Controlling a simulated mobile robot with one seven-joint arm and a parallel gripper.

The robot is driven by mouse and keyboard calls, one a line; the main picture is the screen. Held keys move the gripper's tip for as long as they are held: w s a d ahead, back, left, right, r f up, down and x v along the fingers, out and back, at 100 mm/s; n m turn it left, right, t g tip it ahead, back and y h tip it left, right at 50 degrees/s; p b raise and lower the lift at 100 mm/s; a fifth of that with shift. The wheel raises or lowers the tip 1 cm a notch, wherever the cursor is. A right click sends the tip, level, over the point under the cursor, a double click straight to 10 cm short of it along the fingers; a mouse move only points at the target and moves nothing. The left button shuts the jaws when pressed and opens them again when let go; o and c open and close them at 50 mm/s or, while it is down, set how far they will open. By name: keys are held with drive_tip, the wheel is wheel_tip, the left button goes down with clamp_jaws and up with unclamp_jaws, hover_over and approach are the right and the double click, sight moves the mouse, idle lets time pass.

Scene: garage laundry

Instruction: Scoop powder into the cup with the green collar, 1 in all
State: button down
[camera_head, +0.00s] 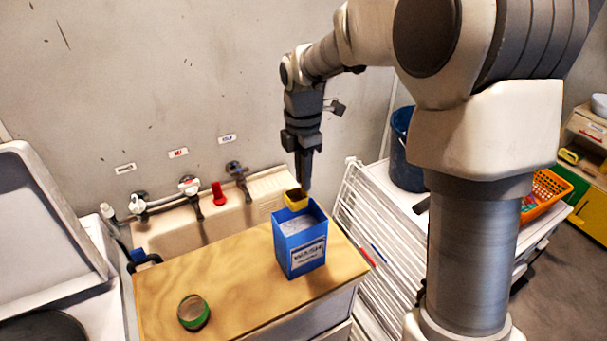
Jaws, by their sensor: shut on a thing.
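A blue open-topped box labelled "WASH" (302,256) stands upright near the right end of the wooden worktop. Pale powder (300,224) shows inside it. A yellow scoop (296,198) is at my gripper's tip, just above the box's back rim; its inside looks dark, and I cannot tell whether it holds powder. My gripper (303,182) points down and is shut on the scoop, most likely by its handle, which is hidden. The cup with the green collar (194,313) stands at the front left of the worktop, apart from the box. Its inside looks dark.
The worktop (235,265) is clear between cup and box. Behind it is a sink (160,233) with taps and a red object (218,193). A white drying rack (365,225) stands to the right, with a dark blue bucket (405,160) and orange basket (545,195) beyond.

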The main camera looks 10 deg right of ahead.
wheel_tip(320, 180, down, 5)
drive_tip(key=b, duration=0.3)
drive_tip(key=shift+b, duration=0.35)
drive_tip(key=shift+f+b, duration=1.9)
drive_tip(key=shift+f, duration=1.2)
drive_tip(key=shift+f+b, duration=0.65)
drive_tip(key=shift+f, duration=0.6)
wheel_tip(320, 180, up, 14)
drive_tip(key=p, duration=1.1)
hover_over(303, 192)
drive_tip(key=shift+w+r, duration=0.1)
drive_tip(key=shift+w, duration=0.05)
